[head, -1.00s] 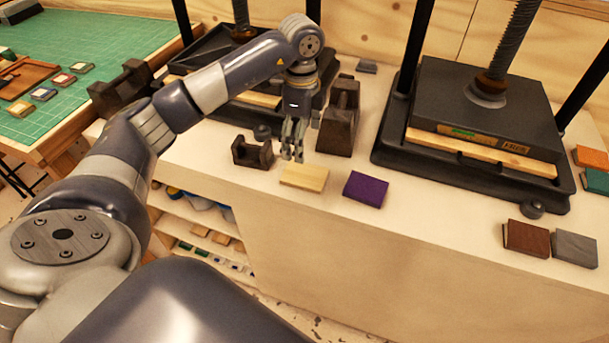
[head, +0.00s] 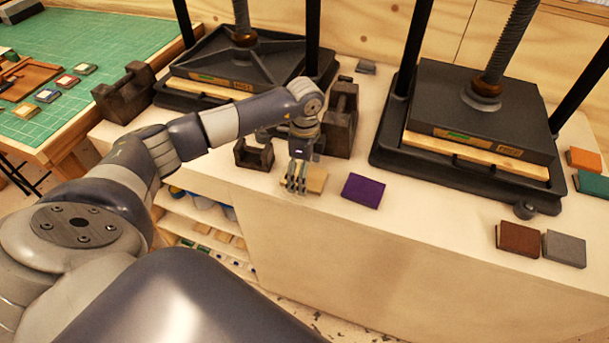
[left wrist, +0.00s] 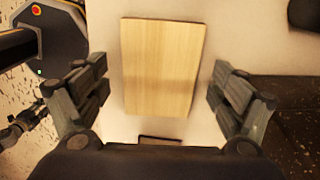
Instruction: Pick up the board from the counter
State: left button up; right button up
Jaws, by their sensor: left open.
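The board (head: 317,181) is a pale wooden rectangle lying flat on the white counter (head: 400,222), near its front edge. In the head view my left gripper (head: 297,188) hangs in front of it and hides its left part. In the left wrist view the board (left wrist: 162,66) lies between and beyond the fingers of my left gripper (left wrist: 160,88). The fingers are wide open, one on each side, with counter surface showing between them and the board. My right gripper is not in view.
A purple block (head: 362,190) lies just right of the board. Dark metal weights (head: 341,120) and a small dark clamp-like block (head: 254,155) stand behind. A large screw press (head: 480,115) stands to the right. Brown (head: 520,238) and grey (head: 564,249) blocks lie farther right.

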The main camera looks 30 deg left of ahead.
pick_arm(q)
jog(key=c, duration=1.2)
jog(key=shift+o, duration=0.2)
